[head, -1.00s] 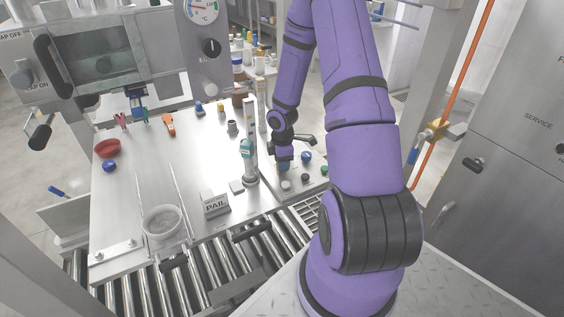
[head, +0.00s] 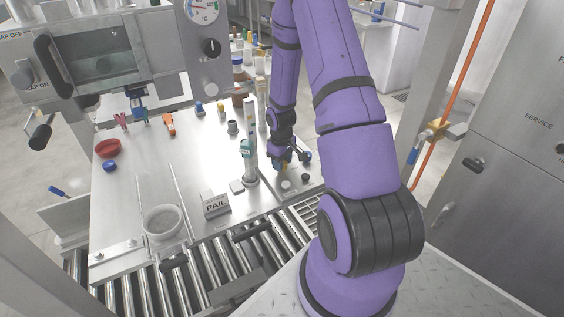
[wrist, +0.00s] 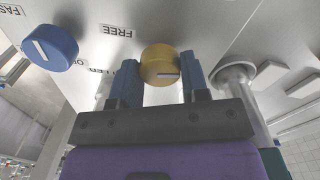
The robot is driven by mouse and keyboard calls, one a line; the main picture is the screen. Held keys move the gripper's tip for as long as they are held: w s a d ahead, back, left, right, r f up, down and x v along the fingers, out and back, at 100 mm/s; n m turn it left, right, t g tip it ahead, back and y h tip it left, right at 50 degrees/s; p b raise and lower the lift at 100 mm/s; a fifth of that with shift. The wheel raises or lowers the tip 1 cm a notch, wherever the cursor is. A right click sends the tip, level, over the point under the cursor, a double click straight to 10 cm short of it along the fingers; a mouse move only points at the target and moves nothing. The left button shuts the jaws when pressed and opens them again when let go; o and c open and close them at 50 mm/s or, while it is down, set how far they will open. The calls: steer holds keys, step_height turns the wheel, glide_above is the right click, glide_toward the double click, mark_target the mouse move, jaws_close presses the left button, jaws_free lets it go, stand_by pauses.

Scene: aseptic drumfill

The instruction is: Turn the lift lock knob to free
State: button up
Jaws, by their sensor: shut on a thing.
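The yellow knob (wrist: 160,66) sits on a pale panel in the wrist view, between the two blue fingers of my gripper (wrist: 160,80). My gripper is shut on it. A short pale mark on the knob's face lies nearly level, toward the right of the picture. The label FREE (wrist: 117,31) is on the panel to the upper left of the knob. Other lettering beside the left finger is partly hidden. In the head view my gripper (head: 281,165) is low over the small control panel right of the table, and covers most of the knob there.
A blue knob (wrist: 50,47) with a white mark stands left of the yellow one in the wrist view. A metal post (wrist: 246,90) is close to the right finger. In the head view a column (head: 249,160) stands just left of my gripper, and a PAIL sign (head: 216,204) is further left.

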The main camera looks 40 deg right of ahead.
steer(key=shift+m, duration=1.2)
steer(key=o, duration=0.9)
step_height(320, 180, up, 11)
steer(key=shift+a+f, duration=0.1)
steer(key=shift+a, duration=0.05)
